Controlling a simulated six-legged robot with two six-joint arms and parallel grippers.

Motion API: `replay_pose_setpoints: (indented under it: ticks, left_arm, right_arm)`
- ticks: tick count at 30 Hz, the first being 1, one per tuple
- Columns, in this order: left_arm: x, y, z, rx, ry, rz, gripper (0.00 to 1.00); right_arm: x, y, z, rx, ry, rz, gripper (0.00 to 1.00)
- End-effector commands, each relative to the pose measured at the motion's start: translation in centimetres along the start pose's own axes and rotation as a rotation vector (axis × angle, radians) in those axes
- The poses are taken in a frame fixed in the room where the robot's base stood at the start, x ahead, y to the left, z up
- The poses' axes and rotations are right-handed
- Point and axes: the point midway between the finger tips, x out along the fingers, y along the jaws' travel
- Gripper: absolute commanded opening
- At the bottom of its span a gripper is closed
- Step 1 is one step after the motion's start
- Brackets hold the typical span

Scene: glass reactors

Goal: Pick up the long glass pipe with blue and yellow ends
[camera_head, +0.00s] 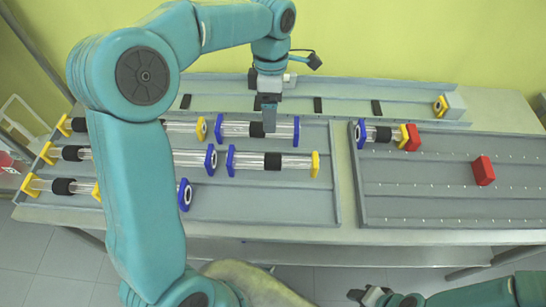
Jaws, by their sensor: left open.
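In the left tray, a long glass pipe (187,158) in the middle row seems to run from a yellow end at the left to a blue end, its middle hidden behind my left arm. To its right lies a shorter glass pipe (295,162) with a blue left end, yellow right end and black band. My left gripper (268,118) points down, open, at the back-row pipe with two blue ends (238,128); its fingers overlap that pipe's middle, and contact cannot be told. My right gripper (370,295) is low at the bottom edge, its jaws unclear.
The left tray (275,207) also holds a back-left pipe with yellow ends (180,127) and front pipes partly hidden by my arm. The right tray (430,215) holds a short blue-and-yellow pipe (382,134) and red blocks (484,170). A narrow rear tray (345,90) lies behind.

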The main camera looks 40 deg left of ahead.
Motion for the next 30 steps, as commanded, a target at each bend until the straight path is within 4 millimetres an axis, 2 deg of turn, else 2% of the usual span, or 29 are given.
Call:
replay_pose_setpoints:
  ticks: [4, 13, 16, 22, 30]
  left_arm:
    - [2.1, -0.5, -0.5, -0.014, 0.005, -0.005, 0.81]
    - [8.9, -0.9, -0.6, -0.011, 0.004, -0.006, 0.81]
    - [10.3, -0.8, -0.6, -0.012, 0.003, -0.005, 0.81]
    - [11.7, -0.6, -0.6, -0.011, 0.003, -0.003, 0.81]
    - [15.7, -0.2, -0.8, -0.010, 0.003, -0.004, 0.81]
  right_arm:
    - [0.2, 0.1, 0.0, -0.001, 0.000, 0.000, 0.43]
    - [0.3, 0.1, 0.0, -0.001, 0.000, 0.000, 0.43]
    - [0.3, 0.1, 0.0, -0.001, 0.000, 0.000, 0.43]
    - [0.1, 0.0, 0.0, -0.001, 0.000, 0.000, 0.43]
    - [-0.5, -0.2, 0.0, -0.001, 0.000, 0.000, 0.43]
